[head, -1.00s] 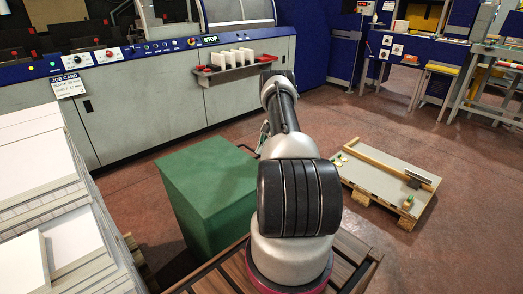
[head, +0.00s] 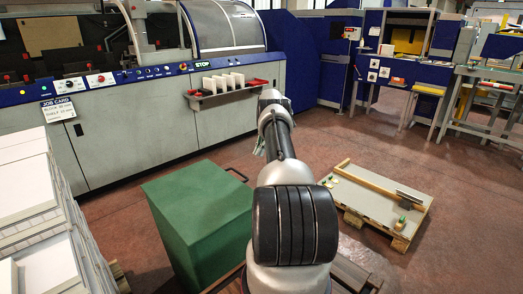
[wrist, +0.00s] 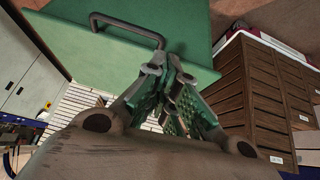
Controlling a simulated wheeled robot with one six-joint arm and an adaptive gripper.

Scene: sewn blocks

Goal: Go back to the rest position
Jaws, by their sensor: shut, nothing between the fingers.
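My arm reaches out ahead in the head view, past the green box. My gripper (wrist: 172,82) shows up close in the wrist view. Its two fingers are together, with nothing between them. In the head view the gripper is mostly hidden by my arm; only a small part shows near the green box (head: 200,213). The green box also shows in the wrist view (wrist: 200,22), with a dark handle (wrist: 127,22) on it. The fingers appear near the handle in that picture, but I cannot tell the gap; they do not hold it.
A low pallet (head: 375,208) with a board and small items lies on the floor at right. White stacks (head: 30,195) stand at left. A long grey machine (head: 140,135) with a shelf (head: 228,92) runs along the back. Open red floor lies between.

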